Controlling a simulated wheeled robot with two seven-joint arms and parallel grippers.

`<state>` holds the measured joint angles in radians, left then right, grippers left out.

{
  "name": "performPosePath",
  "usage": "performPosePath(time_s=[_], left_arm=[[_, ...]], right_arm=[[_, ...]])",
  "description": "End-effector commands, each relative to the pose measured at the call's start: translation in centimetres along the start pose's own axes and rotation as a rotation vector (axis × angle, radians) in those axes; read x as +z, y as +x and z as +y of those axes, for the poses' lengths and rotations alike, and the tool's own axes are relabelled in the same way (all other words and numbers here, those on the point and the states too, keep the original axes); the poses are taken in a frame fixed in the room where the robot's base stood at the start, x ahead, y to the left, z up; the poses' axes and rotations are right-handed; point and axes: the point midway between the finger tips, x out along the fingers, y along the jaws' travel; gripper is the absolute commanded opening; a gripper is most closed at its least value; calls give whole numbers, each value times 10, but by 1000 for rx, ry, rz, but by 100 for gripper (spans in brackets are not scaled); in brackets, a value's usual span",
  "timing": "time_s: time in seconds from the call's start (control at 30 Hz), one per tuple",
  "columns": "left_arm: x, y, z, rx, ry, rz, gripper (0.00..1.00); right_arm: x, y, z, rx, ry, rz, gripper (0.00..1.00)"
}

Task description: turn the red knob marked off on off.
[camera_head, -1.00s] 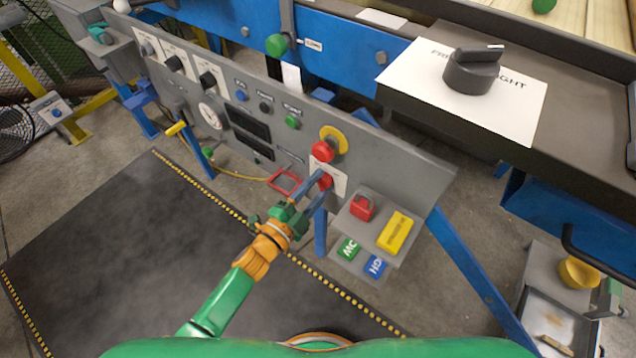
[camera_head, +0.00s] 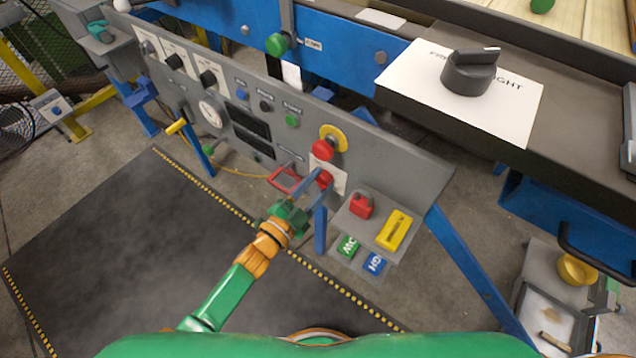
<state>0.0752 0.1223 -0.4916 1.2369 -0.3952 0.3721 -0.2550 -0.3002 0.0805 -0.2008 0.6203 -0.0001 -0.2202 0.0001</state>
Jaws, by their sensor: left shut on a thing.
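The red knob (camera_head: 325,177) sits on a white label plate (camera_head: 340,180) at the lower right of the grey control panel, below a red mushroom button (camera_head: 323,150) on a yellow disc. The knob is partly hidden by my fingers, and the plate's lettering cannot be read. My left gripper (camera_head: 319,187) is shut on the red knob, its blue-grey fingers reaching up from below. A red open frame (camera_head: 284,178) stands just left of the fingers. My right gripper is not in view.
A big black knob (camera_head: 470,72) is on the machine above. A dark floor mat (camera_head: 130,260) lies clear at left.

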Motion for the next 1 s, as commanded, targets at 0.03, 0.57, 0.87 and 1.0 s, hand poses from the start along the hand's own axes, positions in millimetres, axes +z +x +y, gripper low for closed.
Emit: performPosePath(time_s=[0.03, 0.57, 0.87, 1.0], left_arm=[[1, 0, 1, 2, -2, -2, 0], [0, -15, 0, 2, -1, -3, 74], [0, -69, 1, 2, -1, -2, 74], [0, -72, 0, 0, -1, 0, 74]], right_arm=[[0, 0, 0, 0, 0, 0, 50], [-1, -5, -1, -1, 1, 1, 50], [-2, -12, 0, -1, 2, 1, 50], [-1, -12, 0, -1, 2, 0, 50]])
